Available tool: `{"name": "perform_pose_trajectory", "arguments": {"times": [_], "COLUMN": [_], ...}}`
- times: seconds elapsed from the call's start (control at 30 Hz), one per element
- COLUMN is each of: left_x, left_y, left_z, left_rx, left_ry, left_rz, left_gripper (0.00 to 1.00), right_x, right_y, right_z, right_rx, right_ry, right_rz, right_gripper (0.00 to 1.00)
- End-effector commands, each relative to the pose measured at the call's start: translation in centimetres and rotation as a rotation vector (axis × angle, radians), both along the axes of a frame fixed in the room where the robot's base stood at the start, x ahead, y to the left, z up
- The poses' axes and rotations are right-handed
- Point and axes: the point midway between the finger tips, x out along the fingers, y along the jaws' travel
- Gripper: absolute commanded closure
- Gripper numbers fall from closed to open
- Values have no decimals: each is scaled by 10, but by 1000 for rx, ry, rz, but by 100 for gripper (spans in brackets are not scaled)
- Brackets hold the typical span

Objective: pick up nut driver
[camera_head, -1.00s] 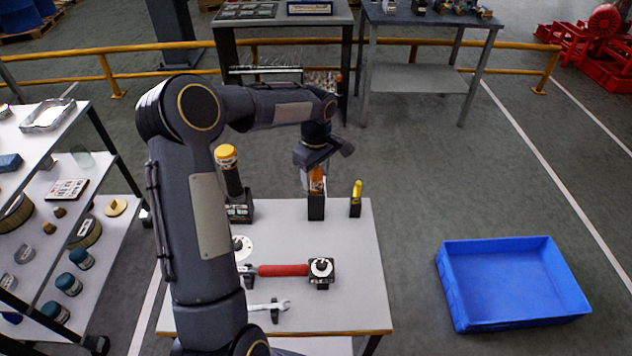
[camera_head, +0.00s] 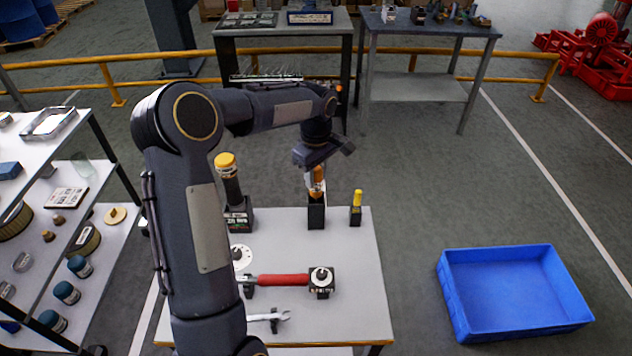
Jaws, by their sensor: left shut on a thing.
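The nut driver (camera_head: 318,182) has an orange handle and stands upright in a black holder (camera_head: 316,214) at the back of the small grey table. My left gripper (camera_head: 317,176) reaches down from above and is shut on the orange handle. The driver's lower part is hidden inside the holder. My right gripper is not in view.
Beside it a yellow-handled tool (camera_head: 357,199) stands in another holder. A yellow-capped black tool (camera_head: 230,180), a red-handled tool (camera_head: 283,280) and a wrench (camera_head: 270,317) share the table (camera_head: 360,300). A blue crate (camera_head: 515,290) lies on the floor at right.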

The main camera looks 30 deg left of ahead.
Motion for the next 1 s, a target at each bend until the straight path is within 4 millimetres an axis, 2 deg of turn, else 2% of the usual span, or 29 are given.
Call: {"name": "perform_pose_trajectory", "arguments": {"times": [0.4, 0.6, 0.8, 1.0], "left_x": [1, 1, 1, 0], "left_y": [-1, 0, 0, 0], "left_z": [92, 129, 149, 154], "left_rx": [0, -1, 0, 0], "left_ry": [-7, -4, -2, -1], "left_rz": [0, 0, -1, -1], "left_gripper": [100, 100, 100, 100], "right_x": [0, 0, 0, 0], "right_y": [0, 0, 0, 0], "right_z": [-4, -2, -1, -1], "right_rx": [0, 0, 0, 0], "right_ry": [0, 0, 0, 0], "right_rz": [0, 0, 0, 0], "right_gripper": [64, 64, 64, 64]}}
